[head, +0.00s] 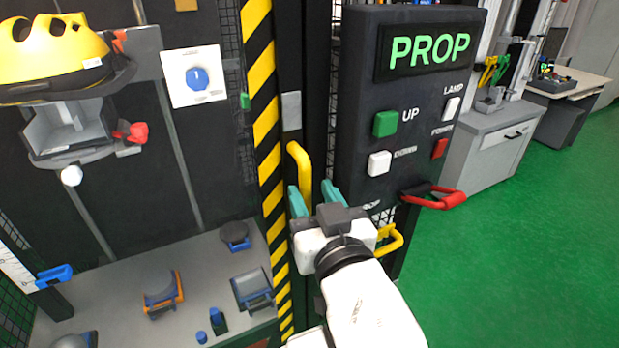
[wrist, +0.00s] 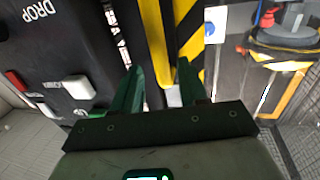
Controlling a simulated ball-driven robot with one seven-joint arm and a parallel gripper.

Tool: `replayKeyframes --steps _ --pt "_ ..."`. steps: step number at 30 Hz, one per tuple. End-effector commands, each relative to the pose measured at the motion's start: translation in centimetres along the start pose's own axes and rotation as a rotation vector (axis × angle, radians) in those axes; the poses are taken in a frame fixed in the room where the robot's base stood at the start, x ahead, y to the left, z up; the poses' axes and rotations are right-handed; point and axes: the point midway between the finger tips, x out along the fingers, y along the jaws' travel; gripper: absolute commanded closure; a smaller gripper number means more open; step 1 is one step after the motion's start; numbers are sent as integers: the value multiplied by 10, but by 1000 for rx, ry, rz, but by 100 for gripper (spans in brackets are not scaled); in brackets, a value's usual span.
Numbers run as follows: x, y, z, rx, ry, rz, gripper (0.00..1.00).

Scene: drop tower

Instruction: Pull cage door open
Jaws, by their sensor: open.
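A yellow door handle (head: 301,165) stands upright on the dark cage door frame, just right of a yellow-and-black striped post (head: 262,120). My gripper (head: 313,190) is open, its teal fingers at the lower part of the handle, one on each side in the picture. In the wrist view the yellow handle (wrist: 153,45) runs between my two fingertips (wrist: 158,65). No finger is seen closed on it. Whether the fingers touch the handle cannot be told. The handle's lower end is hidden behind my gripper in the head view.
A dark control panel (head: 408,55) with a PROP display stands close to the right of the handle. A red handle (head: 437,198) and a lower yellow handle (head: 391,240) stick out below it. Left is a bench (head: 110,270) with small parts. Green floor (head: 520,230) is clear at right.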

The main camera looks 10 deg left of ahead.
Motion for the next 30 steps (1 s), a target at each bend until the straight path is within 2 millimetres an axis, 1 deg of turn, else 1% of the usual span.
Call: replayKeyframes --steps 1,3,6,9,13,20,30 --pt "9 0 -1 -1 1 1 57" --pt "20 1 -1 -1 -1 1 57" --pt "32 1 0 -1 0 1 57" --pt "39 1 0 0 0 2 57" --pt "44 1 0 0 -1 1 57" --pt "44 1 0 0 -1 1 57" --pt "44 1 1 0 -1 1 89"
